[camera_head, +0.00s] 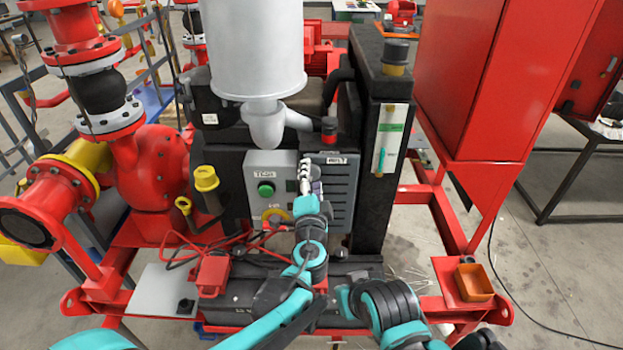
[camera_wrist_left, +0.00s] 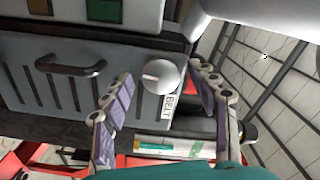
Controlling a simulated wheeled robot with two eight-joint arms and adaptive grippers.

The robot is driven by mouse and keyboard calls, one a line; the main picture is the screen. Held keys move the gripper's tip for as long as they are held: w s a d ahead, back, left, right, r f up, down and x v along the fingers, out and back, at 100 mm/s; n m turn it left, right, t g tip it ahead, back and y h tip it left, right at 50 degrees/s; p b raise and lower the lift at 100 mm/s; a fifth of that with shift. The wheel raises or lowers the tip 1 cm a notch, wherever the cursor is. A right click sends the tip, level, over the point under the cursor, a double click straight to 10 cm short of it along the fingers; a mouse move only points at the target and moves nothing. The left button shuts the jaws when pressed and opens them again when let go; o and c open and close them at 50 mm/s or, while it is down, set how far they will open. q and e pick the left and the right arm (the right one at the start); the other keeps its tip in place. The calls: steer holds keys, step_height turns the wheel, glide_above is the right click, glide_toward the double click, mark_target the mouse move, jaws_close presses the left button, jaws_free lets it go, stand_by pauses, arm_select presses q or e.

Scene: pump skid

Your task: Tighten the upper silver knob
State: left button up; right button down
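In the left wrist view a round silver knob (camera_wrist_left: 160,77) with a pale bar across its face sits on the grey panel beside a BELT label (camera_wrist_left: 167,107). My left gripper (camera_wrist_left: 161,73) is open, with one purple-padded finger on each side of the knob; I see gaps between the fingers and the knob. In the head view my left gripper (camera_head: 309,178) is in front of the vented grey panel (camera_head: 340,190), just left of its BELT label (camera_head: 337,161), and the knob is not clearly visible there.
A grey control box (camera_head: 266,170) with a green button stands left of my gripper. A white cylinder (camera_head: 255,45) with an elbow pipe hangs above. A black post (camera_head: 374,200) stands to the right. A small orange bin (camera_head: 474,282) sits on the red frame.

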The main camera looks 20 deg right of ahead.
arm_select(q)
steer(key=shift+s, duration=0.1)
steer(key=v, duration=1.2)
steer(key=w+a+f+n+g+y, duration=0.1)
steer(key=a+f+n+g+y, duration=0.2)
steer(key=a, duration=0.8)
steer(key=a+f+n+g+y, duration=0.1)
steer(key=a+n+y, duration=0.4)
steer(key=a, duration=0.5)
steer(key=s+a+f+n+g+h, duration=0.1)
steer(key=s+a+f+n+g, duration=0.2)
steer(key=s, duration=0.4)
steer(key=s+a+f+n+g+h, duration=0.2)
steer(key=s+a+f+n+g, duration=0.1)
steer(key=s+a+f+n, duration=0.2)
steer(key=s+a+n, duration=0.1)
steer(key=s+a, duration=0.1)
steer(key=shift+a, duration=0.35)
